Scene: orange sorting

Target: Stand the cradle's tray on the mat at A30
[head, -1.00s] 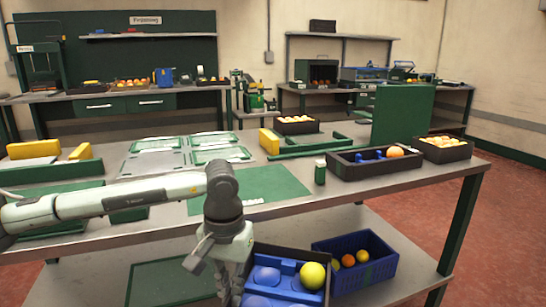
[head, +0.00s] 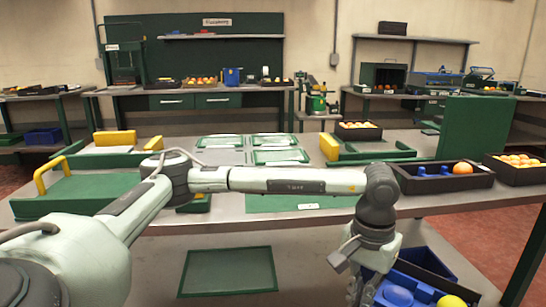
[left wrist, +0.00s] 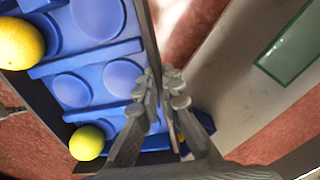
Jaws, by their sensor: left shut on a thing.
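My left gripper (head: 356,286) is low in front of the bench, shut on the wall of a dark tray (head: 430,263). In the left wrist view the fingers (left wrist: 160,115) close on the tray's dark wall (left wrist: 152,35). The tray holds a blue cradle (head: 397,292) with round cups, also in the wrist view (left wrist: 72,90). A yellow ball (left wrist: 20,43) and a yellow-green ball (left wrist: 87,142) sit in it. The tray is cut off in both views. A green mat (head: 270,203) with a white label lies on the bench; its text is unreadable. My right gripper is out of view.
Another dark tray (head: 478,184) with blue cups and an orange stands on the bench's right. A green upright panel (head: 471,127) is behind it. Green racks with yellow handles (head: 42,176) are at left. A green-edged panel (head: 229,270) lies on the lower shelf.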

